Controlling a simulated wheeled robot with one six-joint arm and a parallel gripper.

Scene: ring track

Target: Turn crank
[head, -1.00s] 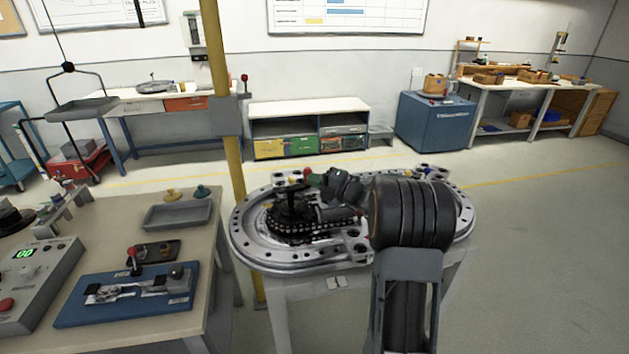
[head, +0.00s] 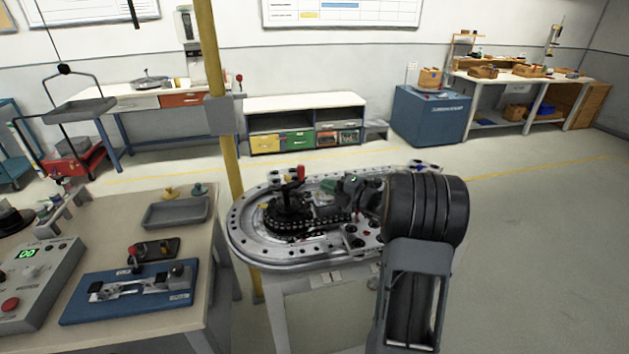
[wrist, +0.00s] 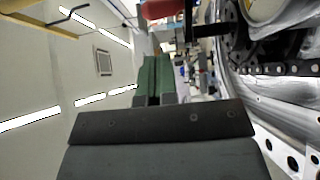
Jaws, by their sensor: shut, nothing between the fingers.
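The black crank (head: 288,203) stands on a black chain-rimmed wheel (head: 283,219) in the left part of the oval metal ring track (head: 262,249). Its red knob (head: 300,171) points up. My gripper (head: 330,186) is just right of the knob in the head view, with green fingers and a visible gap to the knob. In the wrist view the green fingers (wrist: 153,80) are shut with nothing between them. The red knob (wrist: 162,9) shows at the top edge there, beyond the fingertips. My arm hides the right part of the track.
A bench (head: 190,229) on the left holds a blue fixture plate (head: 125,302), a grey control box (head: 35,290) and a grey tray (head: 175,213). A yellow post (head: 228,150) stands close behind the track's left end. The floor to the right is free.

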